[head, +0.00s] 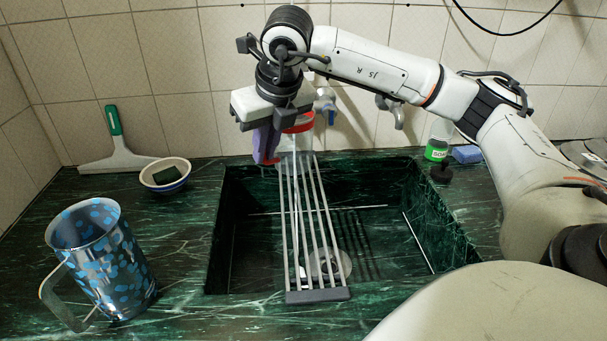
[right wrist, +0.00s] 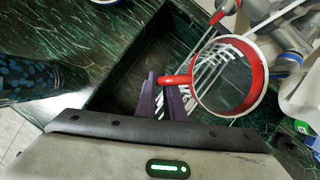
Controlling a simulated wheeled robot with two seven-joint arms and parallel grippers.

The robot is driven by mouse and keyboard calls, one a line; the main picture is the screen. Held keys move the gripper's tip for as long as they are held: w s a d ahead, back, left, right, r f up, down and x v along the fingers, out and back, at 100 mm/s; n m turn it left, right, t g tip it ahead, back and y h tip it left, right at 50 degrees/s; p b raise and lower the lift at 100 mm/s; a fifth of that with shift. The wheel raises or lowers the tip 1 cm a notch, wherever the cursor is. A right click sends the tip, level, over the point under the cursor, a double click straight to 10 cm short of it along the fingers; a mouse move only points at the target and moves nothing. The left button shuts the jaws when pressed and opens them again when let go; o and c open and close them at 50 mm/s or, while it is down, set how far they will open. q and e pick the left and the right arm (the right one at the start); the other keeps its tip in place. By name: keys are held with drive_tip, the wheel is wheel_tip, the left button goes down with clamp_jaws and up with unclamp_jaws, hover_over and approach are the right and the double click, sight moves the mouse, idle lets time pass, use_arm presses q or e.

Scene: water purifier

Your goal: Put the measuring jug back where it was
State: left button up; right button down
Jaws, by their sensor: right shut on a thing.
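The measuring jug, clear with a red rim (head: 302,121) and red handle, is upright over the far end of the sink rack; its ring-shaped red rim also shows in the right wrist view (right wrist: 256,92). My right gripper (head: 266,146) points down at the jug's left side, its purple fingers (right wrist: 168,98) shut on the red handle. The jug's lower body is see-through, and I cannot tell whether its base touches the rack. My left gripper is not in view.
A slatted rack (head: 318,240) spans the dark green sink. A blue-spotted metal pitcher (head: 103,262) stands front left. A bowl with a sponge (head: 165,176) and a squeegee (head: 117,150) sit back left. Taps are behind the sink; a soap bottle (head: 438,145) stands right.

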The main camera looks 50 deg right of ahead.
wheel_tip(320, 180, down, 9)
drive_tip(key=d+m+h, duration=0.1)
drive_tip(key=d+m, duration=0.1)
drive_tip(key=m, duration=0.1)
drive_tip(key=shift+w+r+m+g, duration=0.2)
drive_tip(key=shift+w+m+g, duration=0.1)
drive_tip(key=shift+w, duration=0.1)
drive_tip(key=c, duration=1.9)
unclamp_jaws()
drive_tip(key=shift+a, duration=0.1)
drive_tip(key=shift+o, duration=0.2)
drive_tip(key=v, duration=1.2)
drive_tip(key=shift+a, duration=0.25)
